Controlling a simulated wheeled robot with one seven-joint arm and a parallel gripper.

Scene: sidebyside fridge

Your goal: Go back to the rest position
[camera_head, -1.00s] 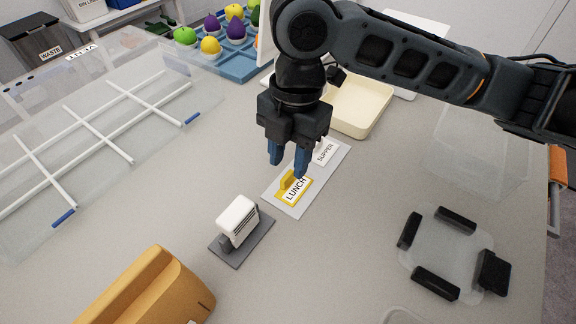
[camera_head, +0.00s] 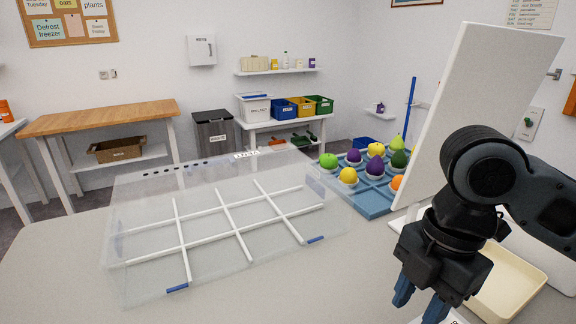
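My gripper (camera_head: 421,301) is at the lower right of the head view, pointing down over the table. Its two blue fingers are spread apart, and I see nothing between them. A part of a white label card (camera_head: 456,317) shows just beside the fingers at the bottom edge. My arm comes in from the right edge, bent above the gripper.
A clear divided bin (camera_head: 209,262) lies on the table at left. A blue tray (camera_head: 371,203) with fruit stands behind, beside a white upright panel (camera_head: 480,110). A cream tray (camera_head: 507,285) is right of my gripper. The front left table is bare.

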